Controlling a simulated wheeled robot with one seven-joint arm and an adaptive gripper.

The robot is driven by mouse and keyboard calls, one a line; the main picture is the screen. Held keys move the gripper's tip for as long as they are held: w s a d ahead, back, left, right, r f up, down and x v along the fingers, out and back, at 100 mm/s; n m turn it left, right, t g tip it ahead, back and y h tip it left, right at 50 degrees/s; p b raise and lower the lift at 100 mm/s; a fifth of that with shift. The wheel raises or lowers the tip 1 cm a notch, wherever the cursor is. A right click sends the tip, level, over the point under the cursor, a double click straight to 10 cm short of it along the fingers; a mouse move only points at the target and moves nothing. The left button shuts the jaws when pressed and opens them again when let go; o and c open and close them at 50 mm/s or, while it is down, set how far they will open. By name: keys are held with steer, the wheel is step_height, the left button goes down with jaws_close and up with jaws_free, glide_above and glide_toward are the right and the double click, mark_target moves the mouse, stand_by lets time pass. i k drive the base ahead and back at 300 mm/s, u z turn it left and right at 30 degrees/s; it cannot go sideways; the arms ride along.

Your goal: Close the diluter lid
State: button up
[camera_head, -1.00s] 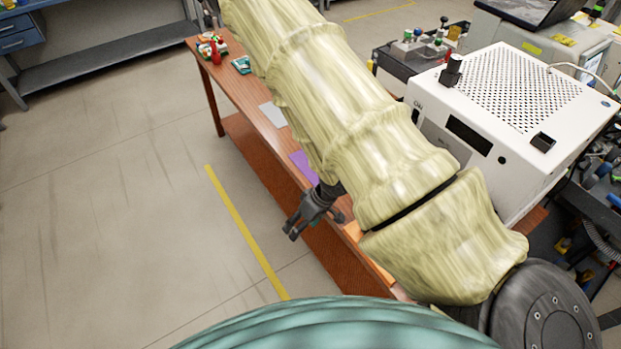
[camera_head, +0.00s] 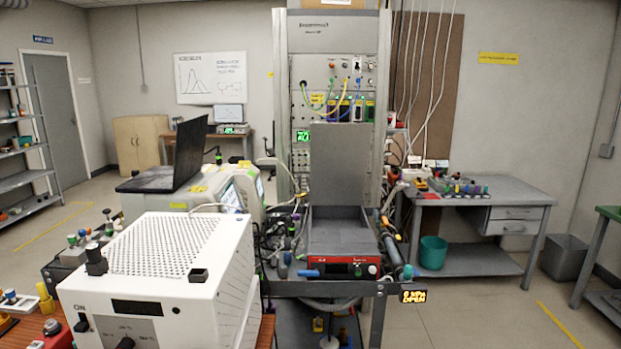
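A low grey device with a red front panel (camera_head: 342,266), which appears to be the diluter, stands on a dark cart in the middle of the view. Its flat grey lid (camera_head: 340,165) stands upright at the back, so the lid is open. The device's grey top (camera_head: 338,235) is uncovered. My gripper is not in view now, so its state and its place relative to the lid are hidden.
A white perforated box (camera_head: 165,270) fills the front left. A black laptop (camera_head: 178,158) sits behind it. Cables and bottles crowd both sides of the grey device. The floor (camera_head: 490,300) at the right is clear.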

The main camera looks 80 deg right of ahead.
mark_target(340, 153)
steer(key=z, duration=0.05)
steer(key=k, duration=0.7)
steer(key=z, duration=3.8)
steer(key=i, duration=5.65)
steer(key=u, duration=2.05)
